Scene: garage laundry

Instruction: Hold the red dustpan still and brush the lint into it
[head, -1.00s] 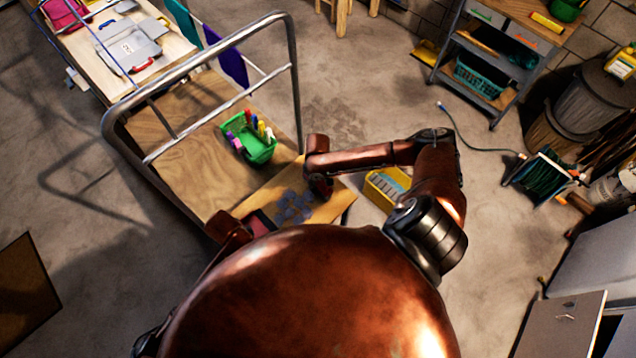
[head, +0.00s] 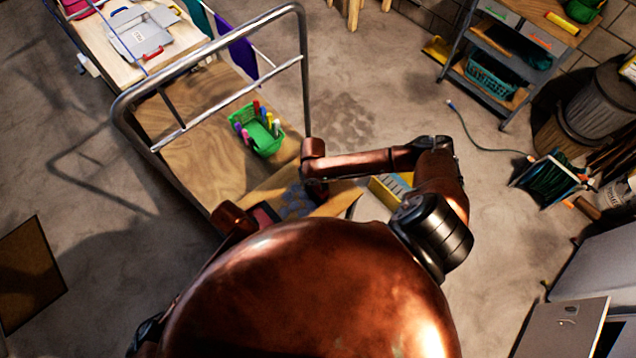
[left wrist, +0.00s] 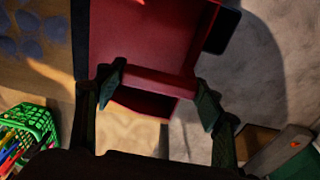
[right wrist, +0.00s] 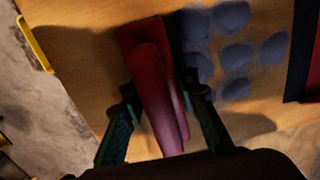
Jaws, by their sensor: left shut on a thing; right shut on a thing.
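The red dustpan (head: 264,213) lies at the near end of a wooden board, and its pan fills the top of the left wrist view (left wrist: 140,35). My left gripper (left wrist: 160,90) is shut on its red handle. My right gripper (right wrist: 163,110) is shut on a dark red brush (right wrist: 155,90), held over the board. Several flat blue-grey lint pieces (right wrist: 236,55) lie just right of the brush in the right wrist view. In the head view the lint (head: 297,203) lies between the dustpan and my right gripper (head: 316,190), which partly hides it. The brush's bristles are mostly hidden.
The cart's metal rail (head: 215,55) rises at the back. A yellow bin (head: 388,188) sits right of the board, partly behind my right forearm.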

